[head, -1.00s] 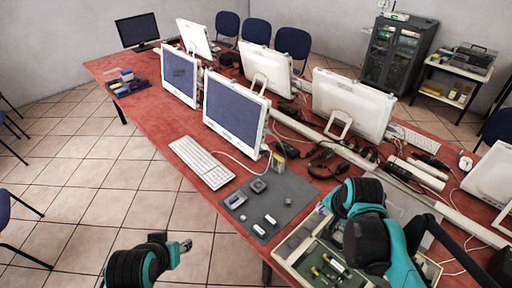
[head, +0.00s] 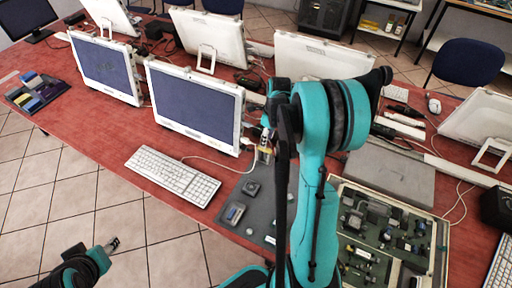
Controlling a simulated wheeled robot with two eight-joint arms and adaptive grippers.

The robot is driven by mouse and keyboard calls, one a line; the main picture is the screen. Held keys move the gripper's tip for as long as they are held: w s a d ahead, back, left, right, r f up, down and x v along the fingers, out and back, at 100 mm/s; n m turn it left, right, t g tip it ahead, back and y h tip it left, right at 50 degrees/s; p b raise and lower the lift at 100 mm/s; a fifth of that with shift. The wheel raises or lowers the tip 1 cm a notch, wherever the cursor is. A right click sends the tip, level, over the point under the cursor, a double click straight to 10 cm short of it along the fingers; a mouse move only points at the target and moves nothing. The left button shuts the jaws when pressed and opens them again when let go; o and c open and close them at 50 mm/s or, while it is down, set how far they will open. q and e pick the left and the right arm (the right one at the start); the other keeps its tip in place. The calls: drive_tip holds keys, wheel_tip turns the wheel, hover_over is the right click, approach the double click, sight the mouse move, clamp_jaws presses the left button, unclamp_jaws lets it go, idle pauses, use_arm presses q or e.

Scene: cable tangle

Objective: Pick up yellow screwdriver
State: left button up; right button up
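I cannot make out a yellow screwdriver for certain. A small yellow-and-dark item (head: 264,154) stands on the table beside the front monitor's base, partly behind my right arm. My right arm rises through the middle of the head view and bends over to the left. My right gripper (head: 267,137) seems to be at its far end, near that item, mostly hidden, so its fingers cannot be read. My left gripper (head: 113,243) is at the lower left, over the floor and away from the table; its small grey tip is too unclear to read.
A grey mat (head: 232,192) with small devices lies left of my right arm. An open case of circuit parts (head: 434,262) and a grey flat box (head: 392,176) are on the right. Monitors (head: 195,105), a keyboard (head: 172,175) and loose cables crowd the red table.

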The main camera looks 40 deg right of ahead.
drive_tip(key=f+b, duration=0.1)
drive_tip(key=f, duration=0.1)
drive_tip(key=f+b, duration=0.1)
drive_tip(key=f, duration=0.2)
drive_tip(key=f+b, duration=0.1)
drive_tip(key=f, duration=0.1)
drive_tip(key=shift+w+a+f, duration=0.15)
drive_tip(key=shift+w+a, duration=0.1)
drive_tip(key=shift+a, duration=0.05)
clamp_jaws()
